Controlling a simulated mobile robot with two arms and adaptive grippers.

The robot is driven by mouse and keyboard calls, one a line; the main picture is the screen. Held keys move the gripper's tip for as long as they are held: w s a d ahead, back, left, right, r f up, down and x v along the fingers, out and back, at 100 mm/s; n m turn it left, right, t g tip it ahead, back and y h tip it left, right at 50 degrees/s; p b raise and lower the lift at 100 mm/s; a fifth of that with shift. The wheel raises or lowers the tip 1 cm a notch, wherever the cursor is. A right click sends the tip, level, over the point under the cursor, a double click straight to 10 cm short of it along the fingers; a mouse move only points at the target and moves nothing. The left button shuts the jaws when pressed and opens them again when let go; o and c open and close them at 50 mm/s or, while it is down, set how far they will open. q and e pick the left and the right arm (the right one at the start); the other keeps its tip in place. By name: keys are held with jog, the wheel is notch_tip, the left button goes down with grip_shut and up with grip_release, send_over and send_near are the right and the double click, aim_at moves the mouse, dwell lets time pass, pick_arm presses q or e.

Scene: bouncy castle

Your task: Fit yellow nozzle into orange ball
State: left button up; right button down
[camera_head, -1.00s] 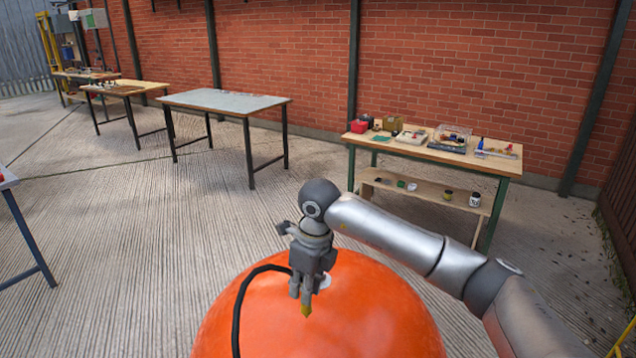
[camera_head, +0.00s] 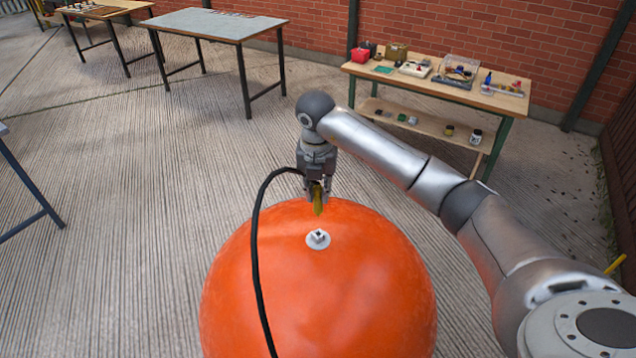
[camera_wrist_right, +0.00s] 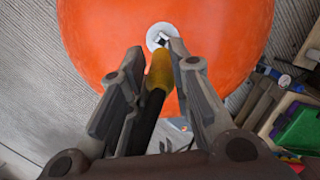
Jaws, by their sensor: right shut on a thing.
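The large orange ball (camera_head: 310,300) stands on the concrete, with a white round valve (camera_head: 318,239) on its top facing the camera. My right gripper (camera_head: 318,198) is shut on the yellow nozzle (camera_head: 318,206), which points down and trails a black hose (camera_head: 256,240). In the head view the nozzle tip is above and behind the valve, apart from it. In the right wrist view the yellow nozzle (camera_wrist_right: 160,70) lies between the fingers, its tip close below the white valve (camera_wrist_right: 160,36) in the picture. My left gripper is not in view.
A wooden workbench (camera_head: 440,85) with small tools and boxes stands behind at the right. A grey-topped table (camera_head: 215,22) stands at the back left. The concrete floor around the ball is clear. The black hose drapes over the ball's left side.

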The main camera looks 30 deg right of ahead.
aim_at(318, 215)
jog(key=shift+f+b, duration=1.65)
jog(key=shift+f, duration=1.3)
jog(key=shift+f+b, duration=0.25)
jog(key=shift+b, duration=0.05)
jog(key=shift+f+b, duration=1)
jog(key=shift+f, duration=0.4)
jog(key=c, duration=1.2)
grip_release()
jog(key=shift+c, duration=0.2)
